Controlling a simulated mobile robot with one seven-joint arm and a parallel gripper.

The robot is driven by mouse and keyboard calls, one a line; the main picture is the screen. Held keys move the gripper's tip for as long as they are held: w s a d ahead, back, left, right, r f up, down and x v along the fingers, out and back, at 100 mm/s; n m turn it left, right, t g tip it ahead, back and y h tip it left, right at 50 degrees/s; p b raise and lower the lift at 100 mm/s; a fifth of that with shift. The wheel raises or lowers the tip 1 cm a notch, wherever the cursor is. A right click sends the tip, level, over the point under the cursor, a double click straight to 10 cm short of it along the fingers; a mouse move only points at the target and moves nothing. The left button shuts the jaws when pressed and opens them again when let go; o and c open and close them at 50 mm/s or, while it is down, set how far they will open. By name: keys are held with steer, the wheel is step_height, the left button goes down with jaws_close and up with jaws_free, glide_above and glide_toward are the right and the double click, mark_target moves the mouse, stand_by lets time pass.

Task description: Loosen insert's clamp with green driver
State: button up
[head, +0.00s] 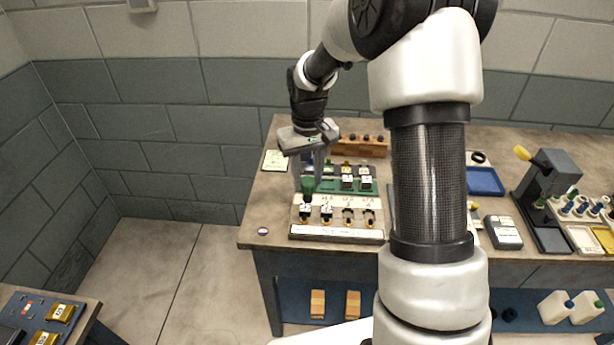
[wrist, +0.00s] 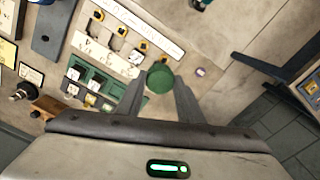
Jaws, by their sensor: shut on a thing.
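My gripper (head: 309,168) is shut on the green driver (head: 307,186) and holds it upright, shaft down, over the left end of a pale fixture (head: 338,233). In the wrist view the driver's round green top (wrist: 160,79) sits between the fingers. The fixture has a row of stations with yellow-and-black parts. A white insert (head: 305,210) sits in the leftmost station, just under the driver, and another white insert (head: 326,212) sits beside it. The two right stations show no white block. Whether the driver's tip touches a clamp cannot be told.
A green tray (head: 331,186) with several white blocks lies behind the fixture. A wooden block (head: 360,148) with dark pegs stands at the back. A blue tray (head: 485,181), a grey device (head: 503,232) and a dark press (head: 552,176) are to the right. The bench's front left corner is mostly clear.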

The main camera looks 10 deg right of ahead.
mark_target(304, 197)
steer(key=shift+s+a+r, duration=0.1)
steer(key=shift+a, duration=0.4)
steer(key=shift+f+b, duration=1.75)
steer(key=shift+f, duration=0.85)
steer(key=shift+f+b, duration=0.9)
steer(key=shift+f, duration=0.3)
